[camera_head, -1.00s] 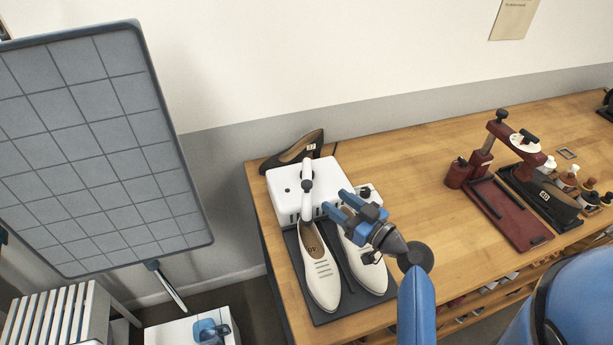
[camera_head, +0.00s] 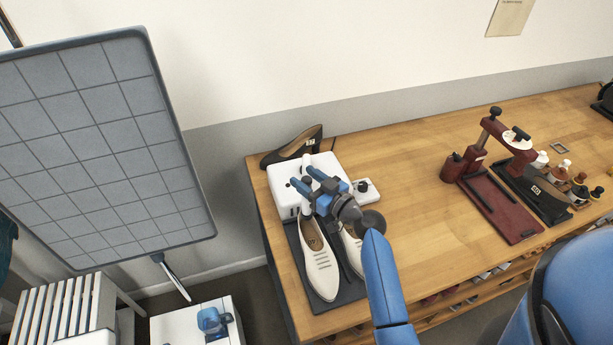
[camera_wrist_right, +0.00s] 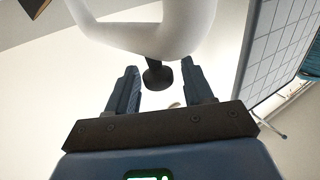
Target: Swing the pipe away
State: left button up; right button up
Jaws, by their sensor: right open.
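The white pipe (camera_head: 308,160) rises from the white box (camera_head: 341,178) at the left end of the bench. Its lower part is hidden behind my right gripper (camera_head: 302,177). In the right wrist view the pipe (camera_wrist_right: 150,38) curves across the top, and its black knob (camera_wrist_right: 158,76) hangs between the open fingers of the gripper (camera_wrist_right: 161,88). I cannot tell whether a finger touches the knob. Two cream shoes stand side by side in front of the box, the left shoe (camera_head: 320,268) and the right shoe (camera_head: 350,243), partly covered by my gripper. My left gripper is not in view.
A dark shoe (camera_head: 292,148) lies behind the box. A dark red stand (camera_head: 500,210) and several small bottles are at the right of the bench. The bench top (camera_head: 415,185) between is clear. A grey gridded board (camera_head: 100,150) stands at the left.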

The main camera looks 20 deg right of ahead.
jog(key=shift+w, duration=0.2)
jog(key=shift+c, duration=0.4)
grip_shut()
